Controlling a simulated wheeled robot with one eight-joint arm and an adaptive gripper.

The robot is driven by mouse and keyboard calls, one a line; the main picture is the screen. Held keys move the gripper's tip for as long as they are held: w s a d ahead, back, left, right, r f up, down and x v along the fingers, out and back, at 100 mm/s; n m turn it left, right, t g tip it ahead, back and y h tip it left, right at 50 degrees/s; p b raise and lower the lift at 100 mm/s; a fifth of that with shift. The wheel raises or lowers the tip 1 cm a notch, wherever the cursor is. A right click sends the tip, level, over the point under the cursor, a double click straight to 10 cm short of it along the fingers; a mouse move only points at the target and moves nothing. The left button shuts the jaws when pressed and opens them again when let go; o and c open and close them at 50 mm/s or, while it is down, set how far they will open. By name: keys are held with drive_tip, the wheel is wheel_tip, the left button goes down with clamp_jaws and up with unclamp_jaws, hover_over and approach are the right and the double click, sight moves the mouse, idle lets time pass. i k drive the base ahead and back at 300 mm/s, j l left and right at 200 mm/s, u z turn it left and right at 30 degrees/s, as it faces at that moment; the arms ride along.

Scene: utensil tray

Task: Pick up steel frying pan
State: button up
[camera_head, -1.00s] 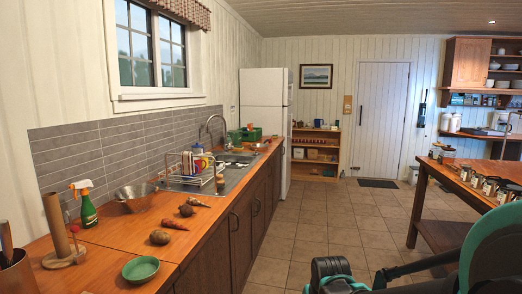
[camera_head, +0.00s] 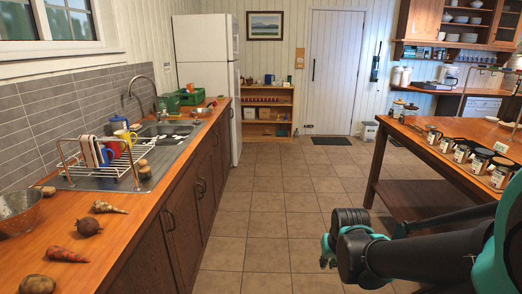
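I cannot make out a steel frying pan for certain in the head view. A small round metal-looking item (camera_head: 201,112) lies on the left counter beyond the sink, too small to identify. My gripper (camera_head: 327,252) is low in the picture, in front of the tiled floor, right of the left counter and apart from it. Only a bit of its teal finger part shows past my dark wrist, so its opening is hidden.
The left wooden counter (camera_head: 100,262) holds a colander (camera_head: 18,212), vegetables, a dish rack (camera_head: 108,165) and a sink (camera_head: 168,130). A wooden table (camera_head: 440,150) with several jars stands right. The tiled floor (camera_head: 262,205) between them is clear.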

sight(205, 109)
drive_tip(key=i+l+z, duration=0.1)
drive_tip(key=i, duration=1.8)
